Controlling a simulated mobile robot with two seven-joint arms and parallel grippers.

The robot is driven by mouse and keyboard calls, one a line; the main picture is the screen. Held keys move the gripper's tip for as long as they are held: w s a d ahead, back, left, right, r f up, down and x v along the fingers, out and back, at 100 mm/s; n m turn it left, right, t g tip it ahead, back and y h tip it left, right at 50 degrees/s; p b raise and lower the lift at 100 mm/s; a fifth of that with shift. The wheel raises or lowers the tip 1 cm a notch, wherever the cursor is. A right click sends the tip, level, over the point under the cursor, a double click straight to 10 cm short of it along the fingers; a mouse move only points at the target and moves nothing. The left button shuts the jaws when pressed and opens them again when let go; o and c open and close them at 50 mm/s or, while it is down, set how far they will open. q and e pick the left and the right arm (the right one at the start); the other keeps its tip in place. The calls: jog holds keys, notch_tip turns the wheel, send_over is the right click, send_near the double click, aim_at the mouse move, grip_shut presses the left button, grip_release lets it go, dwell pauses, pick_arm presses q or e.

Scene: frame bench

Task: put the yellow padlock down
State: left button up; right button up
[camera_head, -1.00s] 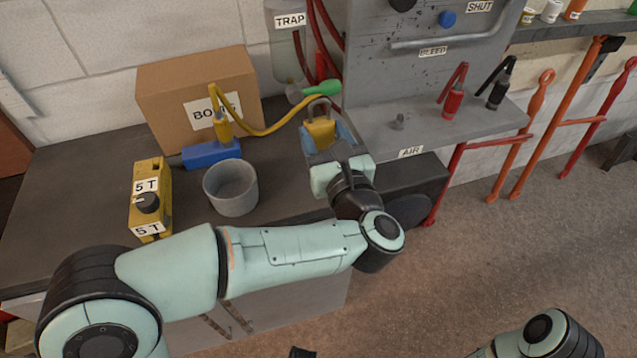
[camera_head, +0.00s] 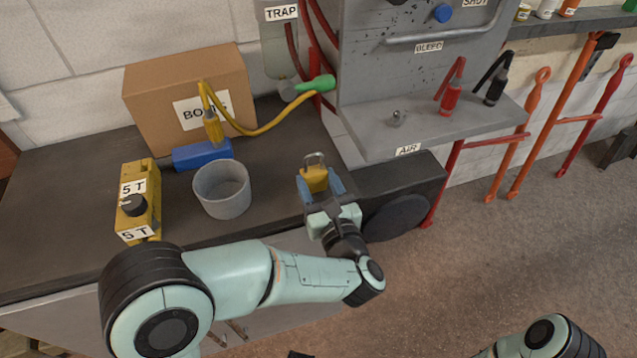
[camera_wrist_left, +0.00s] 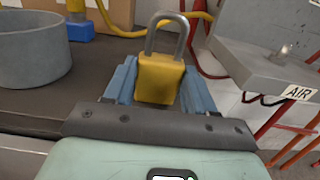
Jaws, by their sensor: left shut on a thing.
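The yellow padlock (camera_head: 314,180) has a grey metal shackle that points up and away from my gripper. My left gripper (camera_head: 321,188) is shut on its body, with a blue finger on each side. In the left wrist view the padlock (camera_wrist_left: 160,80) sits upright between the fingers, its shackle closed in a loop. It is over the dark bench top (camera_head: 275,180), near the front edge. I cannot tell whether its underside touches the bench.
A grey pot (camera_head: 222,190) stands left of the padlock. The grey AIR panel shelf (camera_head: 430,125) juts out to the right.

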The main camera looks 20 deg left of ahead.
jog(key=shift+f, duration=0.1)
pick_arm(q)
jog(key=o, duration=1.2)
jog(key=shift+f, duration=0.1)
pick_arm(e)
jog(key=shift+w+d+f, duration=0.1)
jog(key=shift+w+d, duration=0.05)
jog(key=shift+w, duration=0.1)
pick_arm(q)
jog(key=shift+s+d+r, duration=0.1)
jog(key=shift+r, duration=0.1)
jog(key=v, duration=1.1)
jog(key=shift+s+d+f, duration=0.1)
jog(key=shift+s+d, duration=0.15)
jog(key=shift+s, duration=0.05)
pick_arm(e)
jog(key=shift+w+f, duration=0.1)
